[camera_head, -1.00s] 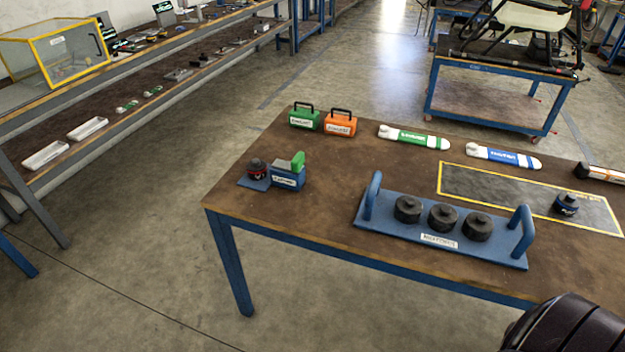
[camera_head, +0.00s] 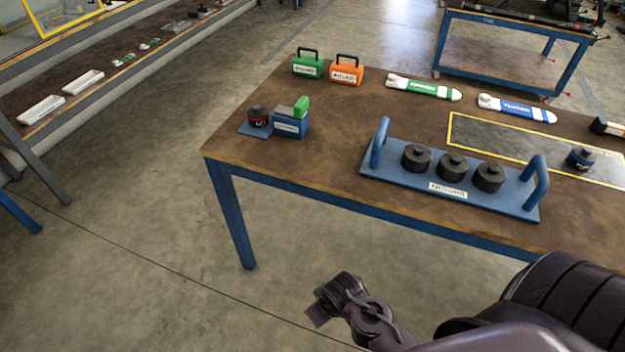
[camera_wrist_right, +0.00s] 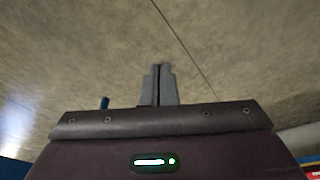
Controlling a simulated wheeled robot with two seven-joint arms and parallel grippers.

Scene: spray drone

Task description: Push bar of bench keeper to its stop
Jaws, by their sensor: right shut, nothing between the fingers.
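The bench keeper is a blue labelled block (camera_head: 290,126) with a flat blue base plate at the left end of the workbench. A green bar (camera_head: 301,107) stands up at its right side. A dark round knob-like part with a red band (camera_head: 257,116) sits on the base plate at its left. My right gripper (camera_head: 318,308) is in front of the bench, over the floor, well apart from the keeper. Its fingers are together and empty in the right wrist view (camera_wrist_right: 158,86). My left gripper is not in view.
The brown workbench (camera_head: 330,150) has a blue tray (camera_head: 375,172) with handles and black round parts, green (camera_head: 308,66) and orange (camera_head: 346,72) cases, and green and blue-labelled white items. The bench top around the keeper is clear. A shelf stands at left.

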